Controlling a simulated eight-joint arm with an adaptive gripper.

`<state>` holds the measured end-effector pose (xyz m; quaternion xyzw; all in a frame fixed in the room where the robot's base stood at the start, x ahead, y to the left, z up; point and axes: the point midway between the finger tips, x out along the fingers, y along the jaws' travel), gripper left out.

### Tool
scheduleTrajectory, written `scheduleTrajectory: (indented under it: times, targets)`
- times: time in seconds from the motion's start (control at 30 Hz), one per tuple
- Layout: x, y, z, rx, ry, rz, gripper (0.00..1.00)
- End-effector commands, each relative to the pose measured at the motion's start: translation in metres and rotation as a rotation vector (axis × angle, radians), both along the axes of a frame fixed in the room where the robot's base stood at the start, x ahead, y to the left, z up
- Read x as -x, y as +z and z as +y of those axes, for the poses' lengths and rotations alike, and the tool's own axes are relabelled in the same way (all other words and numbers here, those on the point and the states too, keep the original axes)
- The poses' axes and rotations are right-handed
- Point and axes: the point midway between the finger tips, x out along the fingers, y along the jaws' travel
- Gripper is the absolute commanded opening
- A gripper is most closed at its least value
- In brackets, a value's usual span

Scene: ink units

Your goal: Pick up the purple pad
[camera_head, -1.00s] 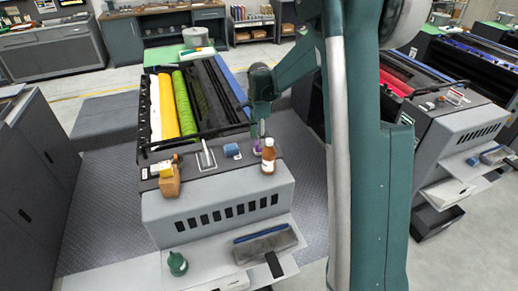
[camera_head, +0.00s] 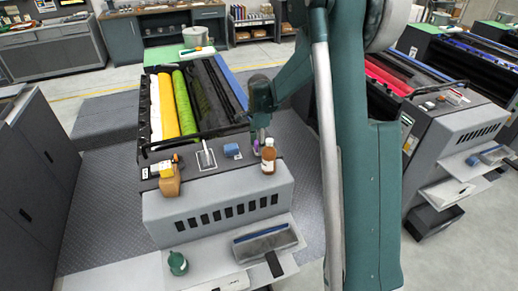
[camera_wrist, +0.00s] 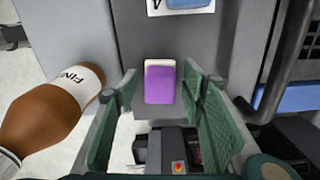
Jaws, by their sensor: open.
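The purple pad (camera_wrist: 159,84) is a small block with a pale strip along its far end. In the wrist view it lies on the grey machine top, between the lines of my fingers and a little beyond them. My gripper (camera_wrist: 160,95) is open, with green fingers on either side of the pad and nothing held. In the head view my gripper (camera_head: 258,146) points down at the right end of the machine's top. There the pad (camera_head: 255,150) shows only as a small purple patch, mostly hidden.
A brown bottle (camera_wrist: 48,110) with a white label stands close to the left finger; it also shows in the head view (camera_head: 268,160). A black rail (camera_wrist: 290,65) is at right.

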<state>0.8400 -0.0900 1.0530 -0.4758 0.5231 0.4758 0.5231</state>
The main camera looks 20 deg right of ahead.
Motion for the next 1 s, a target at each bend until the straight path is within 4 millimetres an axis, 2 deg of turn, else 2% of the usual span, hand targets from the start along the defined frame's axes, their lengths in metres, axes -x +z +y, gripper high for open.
scheduleTrajectory:
  times: [0.03, 0.27, 0.67, 0.87, 1.0]
  targets:
    - [0.000, 0.000, 0.000, 0.000, 0.000, 0.000, 0.40]
    - [0.000, 0.000, 0.000, 0.000, 0.000, 0.000, 0.11]
    - [0.000, 0.003, 0.000, 0.000, 0.000, 0.000, 0.10]
    - [0.000, 0.015, 0.000, 0.000, 0.000, 0.000, 0.10]
    - [0.000, 0.033, 0.000, 0.000, 0.000, 0.000, 0.10]
